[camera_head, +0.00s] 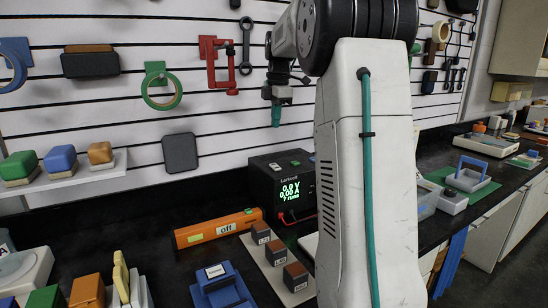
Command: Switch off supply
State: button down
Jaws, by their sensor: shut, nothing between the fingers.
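The supply (262,190) is a black box on the dark bench at the centre, against the slatted wall. Its green display (289,190) reads about 0.0 V, with a blurred second line beneath. Small light buttons show on its top, and red leads show at its lower front. My arm hides its right side. My gripper (276,118) points down, above the supply and clear of it, in front of the wall. Its teal fingertips are together with nothing between them.
An orange bar (218,228) marked "off" lies left of the supply. Dark blocks (275,252) stand on a pale strip in front, beside a blue fixture (218,288). A shelf (70,178) with coloured blocks is at left. Tools hang on the wall. The air around my gripper looks clear.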

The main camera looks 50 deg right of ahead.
aim_at(274, 164)
jog(key=shift+w+d+r+n, duration=0.25)
jog(key=shift+d+n, duration=0.25)
jog(key=shift+d, duration=0.05)
jog(key=shift+f, duration=0.1)
jog(key=f, duration=0.4)
jog(key=w+f, duration=0.1)
jog(key=f, duration=0.8)
jog(key=shift+w+d+f, duration=0.25)
jog(key=shift+w+f, duration=0.05)
jog(key=shift+f, duration=0.05)
